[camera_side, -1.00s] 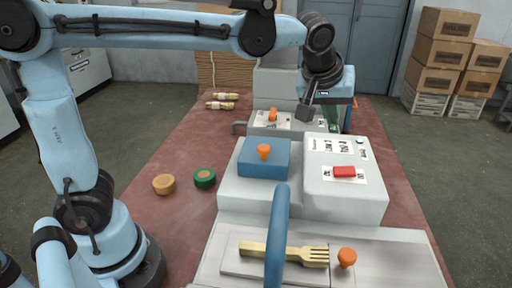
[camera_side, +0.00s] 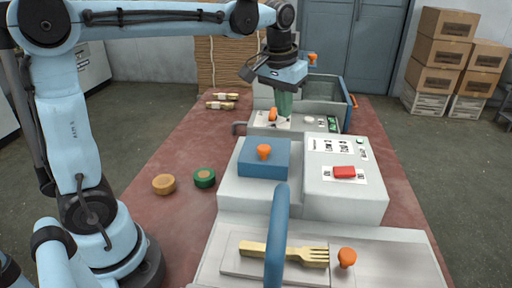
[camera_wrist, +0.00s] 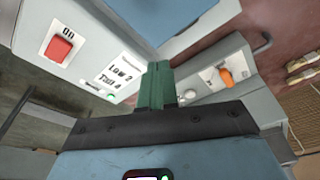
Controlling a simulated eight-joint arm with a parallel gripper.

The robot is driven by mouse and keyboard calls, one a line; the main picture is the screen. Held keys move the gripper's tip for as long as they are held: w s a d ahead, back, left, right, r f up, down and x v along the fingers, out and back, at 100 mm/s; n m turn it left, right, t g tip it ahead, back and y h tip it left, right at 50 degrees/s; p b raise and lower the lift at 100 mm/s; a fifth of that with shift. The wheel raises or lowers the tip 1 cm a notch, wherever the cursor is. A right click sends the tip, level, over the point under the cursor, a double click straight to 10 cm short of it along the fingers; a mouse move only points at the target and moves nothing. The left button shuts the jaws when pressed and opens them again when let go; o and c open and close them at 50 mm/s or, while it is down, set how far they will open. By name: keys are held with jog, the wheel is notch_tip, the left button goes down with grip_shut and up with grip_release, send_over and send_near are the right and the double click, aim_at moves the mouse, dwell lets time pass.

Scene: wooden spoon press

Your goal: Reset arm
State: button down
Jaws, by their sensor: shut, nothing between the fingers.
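My gripper (camera_side: 284,104) hangs from the arm at the far end of the machine, its green fingers pointing down above the rear panel (camera_side: 320,124). In the wrist view its green fingers (camera_wrist: 158,86) are together with nothing between them. The press machine (camera_side: 345,190) is grey, with a blue block (camera_side: 264,160) topped by an orange knob and a red button (camera_side: 344,172) marked "ON" in the wrist view (camera_wrist: 60,49). A wooden fork (camera_side: 285,252) lies on the front plate behind a blue curved handle (camera_side: 278,235).
Two round pieces, one tan (camera_side: 164,184) and one green-rimmed (camera_side: 204,178), lie on the red table (camera_side: 165,225) left of the machine. Wrapped bundles (camera_side: 222,101) lie farther back. A grey bin (camera_side: 325,95) stands behind the rear panel.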

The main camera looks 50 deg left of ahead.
jog(key=shift+f, duration=0.35)
dwell(0.5)
dwell(0.3)
